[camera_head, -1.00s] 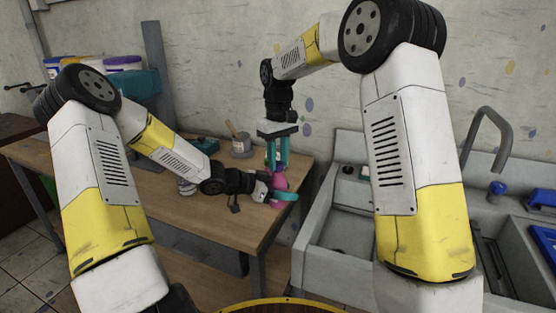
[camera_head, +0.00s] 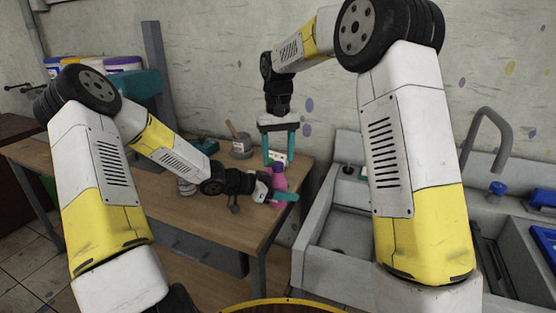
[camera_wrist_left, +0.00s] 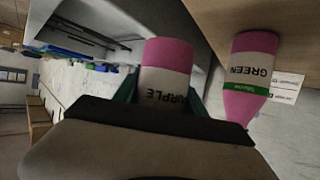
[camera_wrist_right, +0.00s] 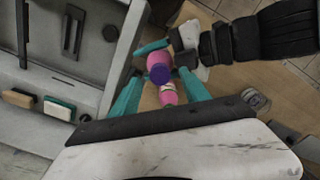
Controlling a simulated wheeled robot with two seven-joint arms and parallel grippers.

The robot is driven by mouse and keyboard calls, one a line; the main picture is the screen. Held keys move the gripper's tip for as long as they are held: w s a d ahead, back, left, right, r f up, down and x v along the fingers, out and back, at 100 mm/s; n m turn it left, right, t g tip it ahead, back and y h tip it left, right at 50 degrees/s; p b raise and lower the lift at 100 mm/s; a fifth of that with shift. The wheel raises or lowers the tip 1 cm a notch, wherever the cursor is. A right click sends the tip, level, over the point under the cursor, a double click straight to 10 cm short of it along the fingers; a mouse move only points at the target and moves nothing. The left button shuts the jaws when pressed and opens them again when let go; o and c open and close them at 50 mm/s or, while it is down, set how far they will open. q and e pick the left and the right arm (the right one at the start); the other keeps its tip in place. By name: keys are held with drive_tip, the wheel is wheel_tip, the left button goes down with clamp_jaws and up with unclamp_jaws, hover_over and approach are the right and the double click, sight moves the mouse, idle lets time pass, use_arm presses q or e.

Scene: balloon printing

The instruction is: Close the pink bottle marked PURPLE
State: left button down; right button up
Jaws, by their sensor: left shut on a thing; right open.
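The pink bottle marked PURPLE (camera_wrist_left: 165,68) is between the fingers of my left gripper (camera_head: 284,193), which is shut on it. In the head view the bottle (camera_head: 279,181) stands roughly upright near the table's right end. In the right wrist view a round purple cap (camera_wrist_right: 160,74) shows on its top, facing the camera; I cannot tell how tightly it sits. My right gripper (camera_head: 279,162) is open and empty just above the bottle, fingers pointing down; its teal fingers also show in the right wrist view (camera_wrist_right: 160,95).
A pink bottle marked GREEN (camera_wrist_left: 247,75) stands close by. A grey pot with a brush (camera_head: 241,148) and a jar (camera_head: 186,187) are on the wooden table (camera_head: 190,217). A sink (camera_head: 340,225) adjoins the table's right side.

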wheel_tip(320, 180, up, 10)
idle(0.3)
idle(0.3)
drive_tip(key=s+d+r+m+t+y, duration=0.1)
drive_tip(key=s+d+r+t, duration=0.1)
drive_tip(key=s+d, duration=0.45)
drive_tip(key=s+d+r+m+t+y, duration=0.1)
drive_tip(key=s+d+r, duration=0.2)
drive_tip(key=s+d, duration=0.35)
drive_tip(key=s+d+f+t, duration=0.1)
drive_tip(key=s+d+f, duration=0.1)
drive_tip(key=s, duration=0.5)
drive_tip(key=s+d+f+m+t, duration=0.1)
drive_tip(key=s+d+f+t, duration=0.1)
drive_tip(key=s+f, duration=0.3)
drive_tip(key=shift+s+d, duration=0.45)
drive_tip(key=shift+s, duration=0.7)
